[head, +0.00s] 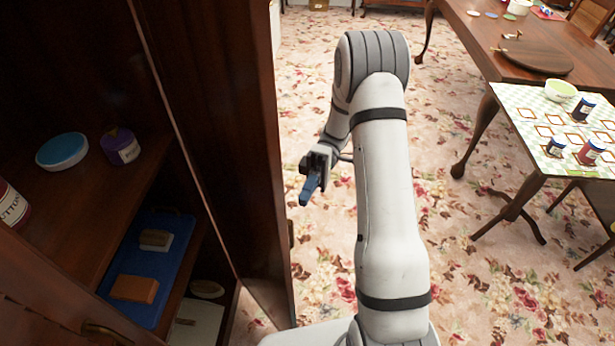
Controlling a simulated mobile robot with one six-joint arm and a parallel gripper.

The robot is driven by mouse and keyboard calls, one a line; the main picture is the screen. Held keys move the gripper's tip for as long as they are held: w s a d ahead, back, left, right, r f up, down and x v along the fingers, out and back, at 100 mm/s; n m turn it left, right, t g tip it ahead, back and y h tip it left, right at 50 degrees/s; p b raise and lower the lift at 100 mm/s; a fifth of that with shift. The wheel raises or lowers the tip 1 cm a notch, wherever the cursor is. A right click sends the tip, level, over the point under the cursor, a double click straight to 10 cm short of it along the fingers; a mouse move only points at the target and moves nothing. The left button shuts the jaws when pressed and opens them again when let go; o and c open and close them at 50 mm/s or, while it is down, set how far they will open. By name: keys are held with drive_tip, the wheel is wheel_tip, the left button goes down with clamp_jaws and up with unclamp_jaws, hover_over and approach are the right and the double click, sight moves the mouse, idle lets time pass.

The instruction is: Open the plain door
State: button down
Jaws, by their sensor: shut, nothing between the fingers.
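A dark wood cabinet fills the left of the head view, with its shelves (70,220) exposed. A tall, plain dark wood door panel (225,120) stands swung out at the cabinet's right side, with a small handle (291,234) at its right edge. Another wood panel (40,310) with a brass handle (103,332) shows at the bottom left. I cannot tell for certain which panel the task means. My gripper (309,190), with blue fingertips, is shut and empty. It appears just right of the tall panel's edge, above the handle in the picture, with no visible contact.
The shelves hold a blue-lidded tin (62,151), a purple jar (120,146), a red labelled jar (12,204) and a blue tray (160,262) with two blocks. A wooden table (480,50) and a smaller covered table (510,100) stand right. Flowered carpet (450,270) is open between.

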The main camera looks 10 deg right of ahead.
drive_tip(key=p+v, duration=0.7)
drive_tip(key=p, duration=0.5)
drive_tip(key=shift+r+p, duration=0.15)
drive_tip(key=shift+p, duration=0.25)
